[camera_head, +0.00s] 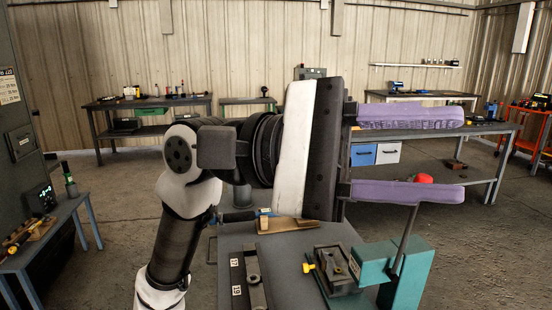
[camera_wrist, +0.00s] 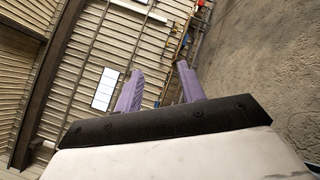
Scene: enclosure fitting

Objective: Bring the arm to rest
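My gripper (camera_head: 462,154) is raised in front of me in the head view, pointing to the right, with its two purple fingers level and wide apart. Nothing is between the fingers. My arm comes up from the lower left, bent at the elbow, and the gripper is above the grey work table, not touching anything that I can see.
The grey table (camera_head: 290,250) below holds a teal fixture (camera_head: 410,272), a small metal vise-like block (camera_head: 336,268) and a dark rail (camera_head: 250,280). A side table (camera_head: 40,240) stands at left. Benches line the back wall, and an orange cart (camera_head: 530,130) stands at right.

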